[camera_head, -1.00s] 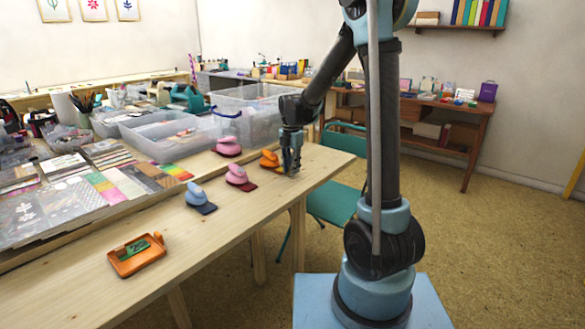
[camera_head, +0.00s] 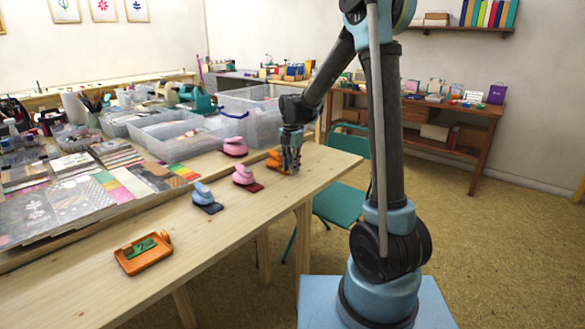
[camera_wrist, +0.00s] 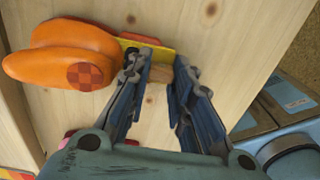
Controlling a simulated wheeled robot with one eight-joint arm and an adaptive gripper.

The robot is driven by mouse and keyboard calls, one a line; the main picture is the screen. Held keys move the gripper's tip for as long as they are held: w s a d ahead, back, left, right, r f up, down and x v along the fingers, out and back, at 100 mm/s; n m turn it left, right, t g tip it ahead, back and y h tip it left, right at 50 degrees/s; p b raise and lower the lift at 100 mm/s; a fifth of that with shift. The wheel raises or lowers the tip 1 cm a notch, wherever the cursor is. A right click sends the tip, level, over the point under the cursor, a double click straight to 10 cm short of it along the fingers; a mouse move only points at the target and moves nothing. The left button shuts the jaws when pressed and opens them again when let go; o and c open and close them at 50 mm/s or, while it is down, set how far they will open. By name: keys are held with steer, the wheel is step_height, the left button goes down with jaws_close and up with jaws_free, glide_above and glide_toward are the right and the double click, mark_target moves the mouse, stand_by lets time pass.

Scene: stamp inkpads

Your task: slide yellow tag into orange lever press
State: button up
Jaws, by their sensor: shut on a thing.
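The orange lever press (camera_head: 273,160) stands near the right end of the wooden table, next to my gripper (camera_head: 291,168). In the wrist view, the orange lever press (camera_wrist: 60,52) is at upper left with its rounded lever and a checkered round patch. The yellow tag (camera_wrist: 150,43) shows as a thin strip at the press's right side. Its left end meets the press; how far it is inside is hidden. My gripper (camera_wrist: 160,75) is shut on the tag's wooden-looking near part, between its blue fingers.
Two pink presses (camera_head: 234,146) and a blue press (camera_head: 205,198) stand left of the gripper. Clear bins (camera_head: 180,137) and papers fill the back. The table's right edge is close to the gripper.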

steer(key=o, duration=0.8)
steer(key=shift+r, duration=3.5)
